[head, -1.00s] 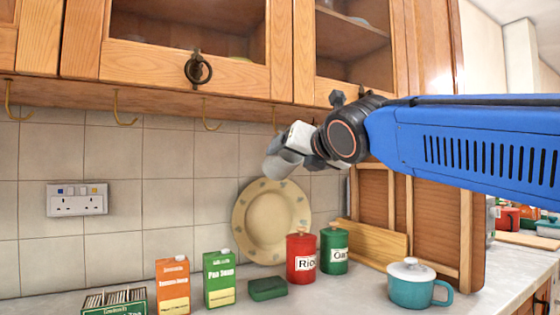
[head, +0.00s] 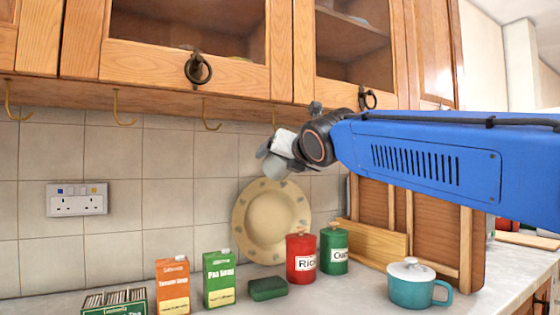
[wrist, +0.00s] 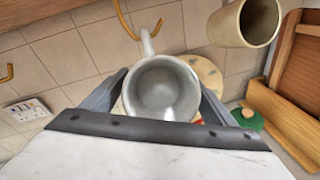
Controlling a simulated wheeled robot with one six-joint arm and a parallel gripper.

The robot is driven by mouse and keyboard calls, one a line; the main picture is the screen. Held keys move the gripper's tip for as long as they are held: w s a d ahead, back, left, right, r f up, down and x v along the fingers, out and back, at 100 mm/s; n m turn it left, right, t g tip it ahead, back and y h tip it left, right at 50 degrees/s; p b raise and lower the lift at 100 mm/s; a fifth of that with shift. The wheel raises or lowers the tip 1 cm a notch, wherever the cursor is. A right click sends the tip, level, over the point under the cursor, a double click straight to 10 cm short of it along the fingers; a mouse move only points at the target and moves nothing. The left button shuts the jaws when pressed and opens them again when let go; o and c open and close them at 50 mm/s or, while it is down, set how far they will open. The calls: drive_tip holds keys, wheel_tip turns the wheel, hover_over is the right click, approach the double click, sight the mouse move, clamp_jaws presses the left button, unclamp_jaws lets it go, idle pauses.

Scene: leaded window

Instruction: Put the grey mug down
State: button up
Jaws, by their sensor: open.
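The grey mug (wrist: 163,88) is between the fingers of my gripper (wrist: 160,98) in the wrist view, its mouth facing the camera. My fingers stand spread on either side of it. Its handle (wrist: 147,42) points up and meets a brass hook (wrist: 124,22) in the picture; I cannot tell whether it hangs on it. In the head view my gripper (head: 273,158) is small, below the wall cabinet and in front of the tiles, and the mug is hard to separate from the grey fingers.
A beige mug (wrist: 230,22) is close at the right in the wrist view. Below are a plate (head: 262,225), a red canister (head: 300,262), a green canister (head: 334,255) and a teal pot (head: 410,288). Cartons and a tea box stand at the front left. The cabinet (head: 185,75) is close above.

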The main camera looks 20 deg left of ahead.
drive_tip(key=shift+c, duration=0.2)
drive_tip(key=c, duration=1.4)
drive_tip(key=shift+r, duration=0.1)
wheel_tip(320, 180, up, 2)
drive_tip(key=shift+w+d+r, duration=0.1)
drive_tip(key=shift+w+d, duration=1)
drive_tip(key=shift+w, duration=0.15)
wheel_tip(320, 180, down, 9)
drive_tip(key=w+d, duration=0.2)
drive_tip(key=f+v, duration=0.2)
drive_tip(key=v, duration=1.3)
drive_tip(key=shift+s+f, duration=0.2)
drive_tip(key=shift+s, duration=0.35)
